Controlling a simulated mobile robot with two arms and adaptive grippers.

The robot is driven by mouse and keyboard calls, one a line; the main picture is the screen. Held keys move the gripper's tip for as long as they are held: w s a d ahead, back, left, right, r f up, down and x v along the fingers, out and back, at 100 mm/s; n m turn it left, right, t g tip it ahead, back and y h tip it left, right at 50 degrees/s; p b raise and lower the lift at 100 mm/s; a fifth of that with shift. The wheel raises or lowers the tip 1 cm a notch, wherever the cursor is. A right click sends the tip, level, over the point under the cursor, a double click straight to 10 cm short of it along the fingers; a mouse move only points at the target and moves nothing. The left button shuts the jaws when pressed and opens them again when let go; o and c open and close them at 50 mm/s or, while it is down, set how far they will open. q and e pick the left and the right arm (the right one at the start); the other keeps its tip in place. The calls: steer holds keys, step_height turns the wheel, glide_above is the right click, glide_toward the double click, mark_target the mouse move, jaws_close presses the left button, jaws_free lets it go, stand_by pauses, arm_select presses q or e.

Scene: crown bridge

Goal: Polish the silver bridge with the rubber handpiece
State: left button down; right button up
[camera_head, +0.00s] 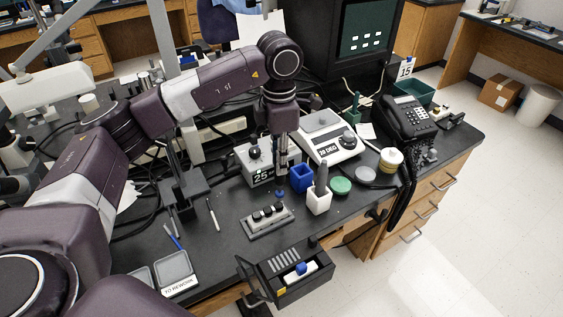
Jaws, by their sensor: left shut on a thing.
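My left gripper (281,160) points down over the bench, in front of the white box labelled 25. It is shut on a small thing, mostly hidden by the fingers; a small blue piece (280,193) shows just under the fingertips. I cannot tell whether it is the rubber handpiece. A grey-handled tool (321,178) stands in a white cup (318,203) to the right of the gripper. A grey rack (256,228) with several dark knobs lies below the gripper. I cannot make out the silver bridge. My right gripper is not in view.
A blue cup (302,178), a green round lid (341,186) and a white scale (327,138) stand right of the gripper. An open dark drawer (290,292) juts out in front. A tray (173,266) marked TO REWORK lies at the front left. A phone (408,120) sits at right.

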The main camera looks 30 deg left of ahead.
arm_select(q)
steer(key=shift+s+a+r, duration=0.1)
steer(key=shift+s+r, duration=0.05)
steer(key=shift+r, duration=0.55)
steer(key=r+p, duration=0.2)
steer(key=shift+w+r, duration=0.2)
steer(key=shift+r, duration=0.2)
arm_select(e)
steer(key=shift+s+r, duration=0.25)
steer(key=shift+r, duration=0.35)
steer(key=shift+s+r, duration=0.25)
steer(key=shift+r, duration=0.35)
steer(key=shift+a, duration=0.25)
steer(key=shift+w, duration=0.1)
